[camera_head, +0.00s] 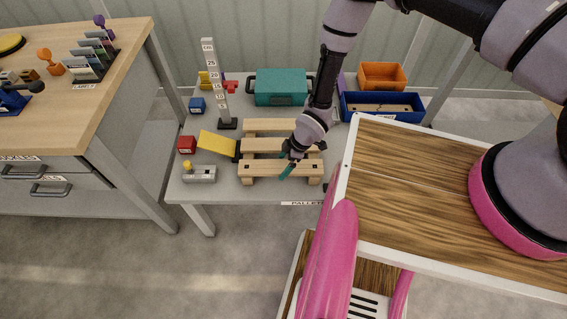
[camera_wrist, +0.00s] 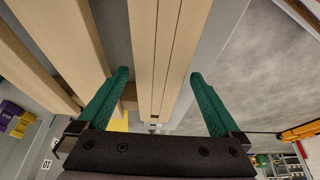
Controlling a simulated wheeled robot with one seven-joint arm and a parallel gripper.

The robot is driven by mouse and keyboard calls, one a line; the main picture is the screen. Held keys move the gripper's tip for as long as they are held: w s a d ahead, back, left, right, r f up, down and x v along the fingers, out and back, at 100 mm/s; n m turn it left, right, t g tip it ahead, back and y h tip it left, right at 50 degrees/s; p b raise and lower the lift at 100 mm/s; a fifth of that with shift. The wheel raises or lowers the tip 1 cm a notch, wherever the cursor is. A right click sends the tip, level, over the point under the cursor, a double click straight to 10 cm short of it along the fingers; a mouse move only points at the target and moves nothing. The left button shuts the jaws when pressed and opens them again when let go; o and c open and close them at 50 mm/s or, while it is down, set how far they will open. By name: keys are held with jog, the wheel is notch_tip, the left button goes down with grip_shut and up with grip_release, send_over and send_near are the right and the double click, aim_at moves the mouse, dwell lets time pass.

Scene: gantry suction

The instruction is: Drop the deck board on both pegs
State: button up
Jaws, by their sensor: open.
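A wooden pallet (camera_head: 281,145) lies on the grey table, with light boards across it. The front deck board (camera_head: 250,169) lies along the pallet's near side, with small dark spots showing on its top.
A yellow plate (camera_head: 217,145) and a grey block with a yellow knob (camera_head: 199,173) stand left of the pallet. A tall scale post (camera_head: 215,85), a teal case (camera_head: 281,87) and a blue bin (camera_head: 381,106) stand behind. A wood-topped surface (camera_head: 420,205) is close at right.

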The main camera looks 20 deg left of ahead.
jog(key=v, duration=1)
jog(key=shift+r, duration=0.4)
jog(key=shift+w+d, duration=0.1)
jog(key=w+d+r+m+t+h, duration=0.1)
jog(key=w+d+r+m+t, duration=0.2)
jog(key=w+r, duration=0.75)
jog(key=w+d+r+m+t, duration=0.1)
jog(key=w+d+r+m, duration=0.35)
jog(key=w+r, duration=0.6)
jog(key=w+d+r+m+t+h, duration=0.15)
jog(key=d+r, duration=0.25)
jog(key=r, duration=0.4)
jog(key=d+r+m+y, duration=0.1)
jog(key=d+r+m, duration=0.1)
jog(key=d+r, duration=0.45)
jog(key=s+d+r+m+t+h, duration=0.1)
jog(key=s+d+r+m, duration=0.25)
jog(key=d+r, duration=0.4)
jog(key=s+d+r+m, duration=0.2)
jog(key=d+r+m, duration=0.2)
jog(key=r, duration=0.7)
jog(key=s+d+r+m+t, duration=0.1)
jog(key=s+d+r+m, duration=0.2)
jog(key=s, duration=0.4)
jog(key=s+d+r+m+t, duration=0.1)
jog(key=s+d+r+m, duration=0.3)
jog(key=s+r, duration=0.3)
jog(key=shift+s+d, duration=0.6)
jog(key=shift+s, duration=0.15)
